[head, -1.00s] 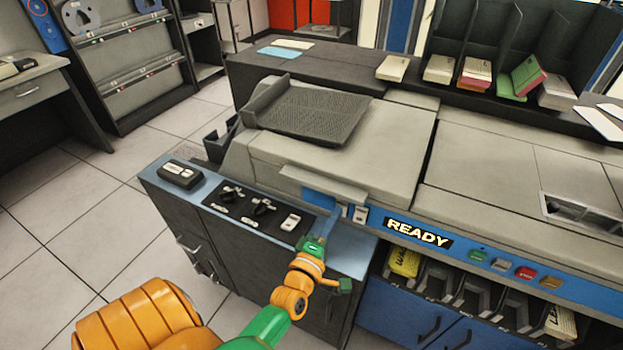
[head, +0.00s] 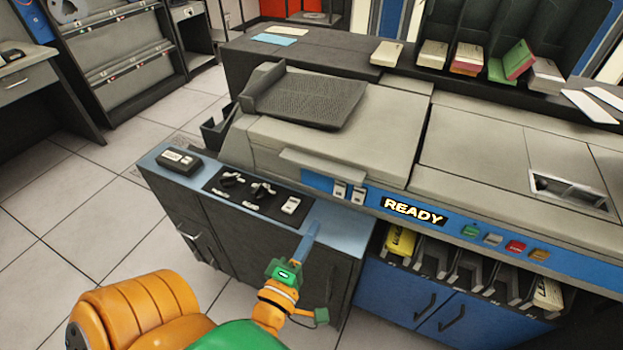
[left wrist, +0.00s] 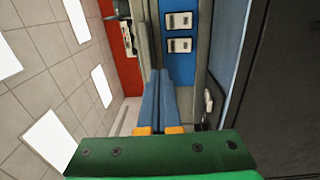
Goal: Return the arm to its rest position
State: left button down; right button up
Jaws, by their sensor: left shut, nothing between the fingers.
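My left gripper (head: 308,242) has blue fingers on an orange and green wrist. It is shut and empty, in front of the machine's blue-topped control ledge (head: 335,228) in the head view. In the left wrist view the blue fingers of my left gripper (left wrist: 158,100) lie together with nothing between them. My orange and green left arm comes in from the lower left of the head view. My right gripper is in neither view.
The card machine (head: 330,160) with a lit READY sign (head: 413,211) stands close ahead. Switches (head: 262,191) and a black box (head: 179,162) are on the ledge. Card stacks (head: 466,58) stand at the back. Tiled floor (head: 70,200) is clear at left.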

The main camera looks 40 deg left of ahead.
pick_arm(q)
jog(key=s+d+f+m+g+h, duration=0.25)
jog(key=f+m, duration=0.25)
jog(key=f, duration=0.4)
jog(key=s+d+f+m+g+h, duration=0.1)
jog(key=s+d+f+m+g, duration=0.25)
jog(key=f, duration=0.45)
jog(key=s+d+f+m+g+h, duration=0.25)
jog(key=f+m, duration=0.25)
jog(key=f, duration=0.4)
jog(key=s+a+f+m+g+y, duration=0.1)
jog(key=s+f+m+g, duration=0.3)
jog(key=s, duration=0.4)
jog(key=s+a+f+m+g, duration=0.3)
jog(key=s+f+m+g, duration=0.1)
jog(key=s, duration=0.5)
notch_tip(320, 180, down, 3)
jog(key=shift+a+r+m+g+y, duration=0.15)
jog(key=shift+a+m+g+y, duration=0.2)
jog(key=shift+m, duration=0.5)
jog(key=shift+d, duration=0.15)
jog(key=shift+s, duration=0.1)
